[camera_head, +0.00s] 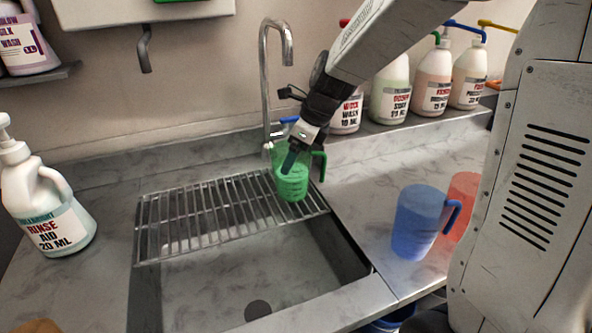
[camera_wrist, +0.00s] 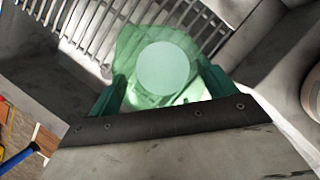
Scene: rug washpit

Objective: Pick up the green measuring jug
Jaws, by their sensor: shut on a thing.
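The green measuring jug (camera_head: 292,183) is translucent and upright at the right end of the metal rack over the sink, with its green handle on the right. In the head view my gripper (camera_head: 293,158) comes down on it from above and is shut on it. In the wrist view the jug (camera_wrist: 165,68) lies between the two green-tinted fingers (camera_wrist: 162,92), with a pale round bottom showing. I cannot tell whether the jug's base touches the rack. Part of its rim is hidden behind my gripper.
The wire rack (camera_head: 190,222) spans the back of the sink (camera_head: 250,275). A blue jug (camera_head: 416,222) and a red jug (camera_head: 461,203) stand on the right counter. Several pump bottles line the back ledge, and a Rinse Aid bottle (camera_head: 50,215) stands left. A tap (camera_head: 266,80) rises close behind my gripper.

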